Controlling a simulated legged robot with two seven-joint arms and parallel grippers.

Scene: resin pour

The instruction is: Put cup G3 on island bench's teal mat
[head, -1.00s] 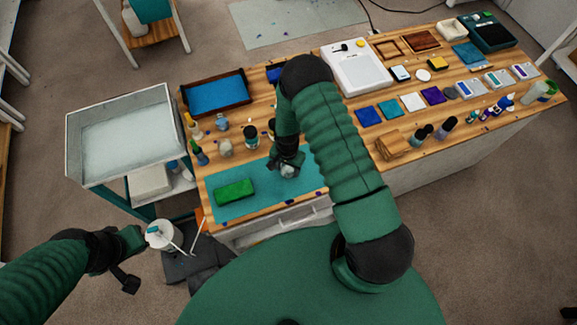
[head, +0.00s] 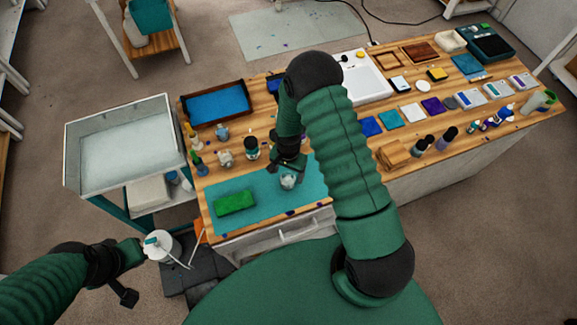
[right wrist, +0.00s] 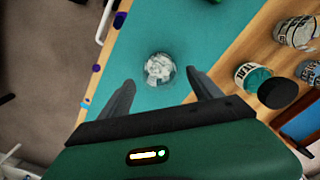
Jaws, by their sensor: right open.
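A small clear cup with pale, whitish contents (head: 288,181) stands on the teal mat (head: 262,193) at the front of the wooden island bench. No G3 label is legible on it. It also shows in the right wrist view (right wrist: 159,69), where teal mat surrounds it. My right gripper (head: 289,168) is open and empty, just behind the cup in the head view. In the right wrist view its two fingers (right wrist: 160,84) are spread, with the cup ahead between them and apart from both. My left gripper (head: 138,252) is at the lower left, its fingers unclear.
A green block (head: 235,202) lies on the mat left of the cup. Several jars and bottles, one a dark-lidded jar (head: 251,148), stand behind the mat. A blue-lined tray (head: 218,104) is farther back. A white container (head: 162,246) is beside my left gripper.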

